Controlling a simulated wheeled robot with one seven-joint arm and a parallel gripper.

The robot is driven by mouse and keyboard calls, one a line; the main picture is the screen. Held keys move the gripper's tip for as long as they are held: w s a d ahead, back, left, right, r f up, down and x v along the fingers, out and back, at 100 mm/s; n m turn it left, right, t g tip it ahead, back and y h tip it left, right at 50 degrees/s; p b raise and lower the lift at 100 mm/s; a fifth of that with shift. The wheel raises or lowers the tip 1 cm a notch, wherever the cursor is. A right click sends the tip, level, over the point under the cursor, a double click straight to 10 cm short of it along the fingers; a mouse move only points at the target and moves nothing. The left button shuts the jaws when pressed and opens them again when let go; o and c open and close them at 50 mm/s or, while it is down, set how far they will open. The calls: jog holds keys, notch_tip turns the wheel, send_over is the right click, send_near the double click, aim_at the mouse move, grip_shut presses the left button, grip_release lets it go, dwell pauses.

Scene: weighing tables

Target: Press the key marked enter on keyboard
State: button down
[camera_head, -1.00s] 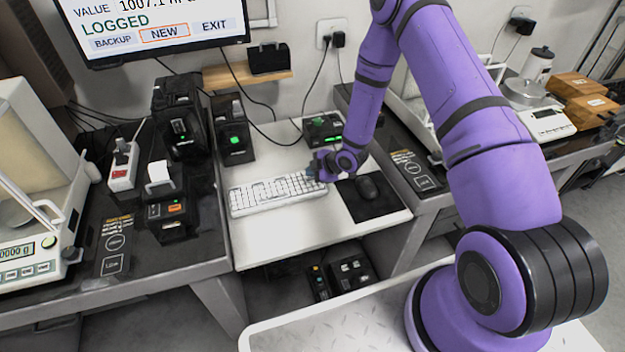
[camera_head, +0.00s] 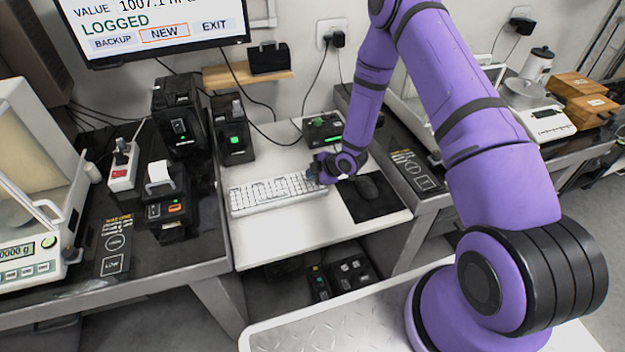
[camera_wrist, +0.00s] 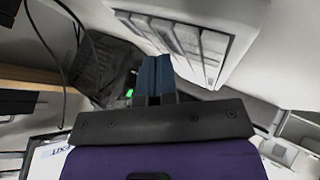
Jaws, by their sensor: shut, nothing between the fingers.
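The white keyboard (camera_head: 262,197) lies on the white desk, and its right end is under my gripper (camera_head: 315,175) in the head view. My gripper is shut and empty, with its fingertips at or just above the right-hand keys. I cannot tell whether they touch a key. In the wrist view the shut dark blue fingers (camera_wrist: 154,65) reach up beside the keyboard's large pale keys (camera_wrist: 190,42). The enter marking is not readable in either view, and the fingers hide part of the keyboard's right end.
A black mouse (camera_head: 367,187) lies on a dark mat (camera_head: 372,208) just right of my gripper. A black device with a green light (camera_head: 322,128) stands behind it. The monitor (camera_head: 150,30) reads LOGGED, with NEW outlined. The white desk (camera_head: 285,245) is clear in front of the keyboard.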

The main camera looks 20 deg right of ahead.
aim_at(312, 180)
jog(key=shift+f, duration=0.4)
dwell(0.6)
jog(key=shift+r, duration=0.85)
jog(key=shift+r, duration=2.5)
